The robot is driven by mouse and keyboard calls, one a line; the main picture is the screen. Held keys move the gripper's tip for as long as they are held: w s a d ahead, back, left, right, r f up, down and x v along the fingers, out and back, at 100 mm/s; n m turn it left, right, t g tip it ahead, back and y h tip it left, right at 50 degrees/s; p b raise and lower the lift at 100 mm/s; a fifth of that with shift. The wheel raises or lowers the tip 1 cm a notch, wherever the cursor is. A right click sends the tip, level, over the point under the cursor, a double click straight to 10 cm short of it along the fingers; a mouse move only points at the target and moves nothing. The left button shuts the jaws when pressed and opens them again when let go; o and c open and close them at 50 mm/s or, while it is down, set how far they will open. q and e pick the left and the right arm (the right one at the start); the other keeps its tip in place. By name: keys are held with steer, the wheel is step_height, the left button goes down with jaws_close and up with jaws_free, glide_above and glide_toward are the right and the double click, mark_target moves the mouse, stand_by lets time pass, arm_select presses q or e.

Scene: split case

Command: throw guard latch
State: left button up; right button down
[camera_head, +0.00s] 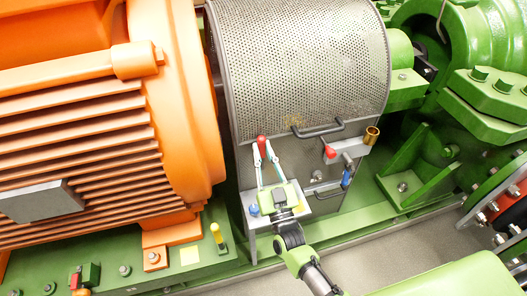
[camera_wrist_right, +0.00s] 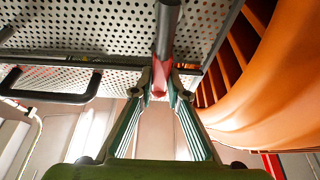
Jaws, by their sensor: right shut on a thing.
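The perforated grey guard (camera_head: 300,65) arches over the gap between the orange motor and the green machine. A red-gripped latch handle (camera_head: 261,143) stands at the lower left of the guard. My right gripper (camera_head: 264,150) reaches up from below and is shut on this handle. In the right wrist view, the gripper's fingertips (camera_wrist_right: 160,88) pinch the red grip (camera_wrist_right: 160,77), with a grey bar running up from it. The latch's base is partly hidden behind my right gripper. My left gripper is not in view.
A second red knob (camera_head: 330,152), a brass cup (camera_head: 371,135) and a blue-gripped part (camera_head: 346,178) sit to the right on the panel. A dark handle (camera_head: 318,131) crosses the guard's lower edge. The finned orange motor (camera_head: 85,150) is close on the left.

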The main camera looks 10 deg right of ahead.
steer(key=c, duration=2)
jaws_free()
steer(key=shift+a, duration=0.1)
steer(key=shift+o, duration=0.2)
steer(key=shift+s+f, duration=0.1)
steer(key=v, duration=1.1)
steer(key=shift+s+f, duration=0.2)
steer(key=shift+s, duration=0.15)
steer(key=shift+w, duration=0.1)
